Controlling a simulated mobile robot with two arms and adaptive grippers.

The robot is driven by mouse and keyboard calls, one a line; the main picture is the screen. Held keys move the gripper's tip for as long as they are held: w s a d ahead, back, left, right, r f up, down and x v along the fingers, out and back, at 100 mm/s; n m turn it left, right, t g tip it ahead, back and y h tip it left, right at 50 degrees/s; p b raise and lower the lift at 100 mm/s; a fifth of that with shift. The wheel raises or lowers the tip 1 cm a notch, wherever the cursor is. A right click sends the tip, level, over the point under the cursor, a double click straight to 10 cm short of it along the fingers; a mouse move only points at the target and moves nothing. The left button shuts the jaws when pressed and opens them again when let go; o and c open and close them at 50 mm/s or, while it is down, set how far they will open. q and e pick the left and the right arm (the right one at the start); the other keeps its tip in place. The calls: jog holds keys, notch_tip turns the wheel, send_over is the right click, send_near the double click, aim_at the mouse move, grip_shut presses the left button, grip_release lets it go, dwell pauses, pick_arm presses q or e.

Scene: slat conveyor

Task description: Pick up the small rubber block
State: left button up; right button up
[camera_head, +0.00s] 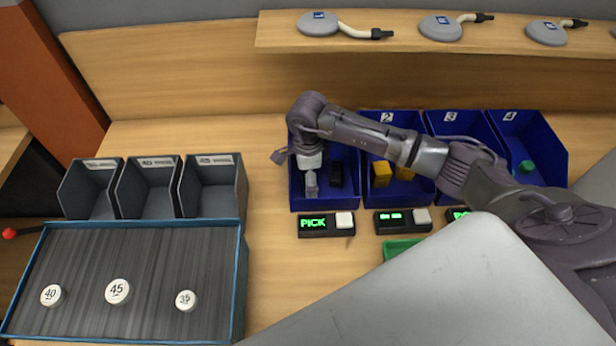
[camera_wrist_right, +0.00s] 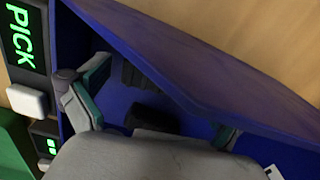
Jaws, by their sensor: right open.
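Dark, block-like items lie in the leftmost blue bin (camera_head: 325,206). One dark block (camera_head: 337,174) shows just right of my right gripper (camera_head: 311,186) in the head view. In the right wrist view, a black block (camera_wrist_right: 150,118) lies on the bin floor between the spread fingers, partly hidden by the gripper body, and another dark item (camera_wrist_right: 133,73) lies beyond it. I cannot tell for sure which is the small rubber block. My right gripper is open, points down inside the bin and holds nothing visible. My left gripper is out of view.
A lit PICK display (camera_head: 327,224) stands before the bin. The neighbouring bin holds yellow blocks (camera_head: 381,173); the far right bin holds a green item (camera_head: 526,167). A green tray (camera_head: 397,250) is partly hidden. Grey bins (camera_head: 149,190) and a blue-rimmed slatted tray (camera_head: 243,290) stand left.

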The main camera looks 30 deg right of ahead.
jog(key=c, duration=1.1)
notch_tip(320, 180, up, 9)
jog(key=b, duration=0.3)
jog(key=shift+s+r, duration=0.1)
jog(key=shift+r, duration=0.45)
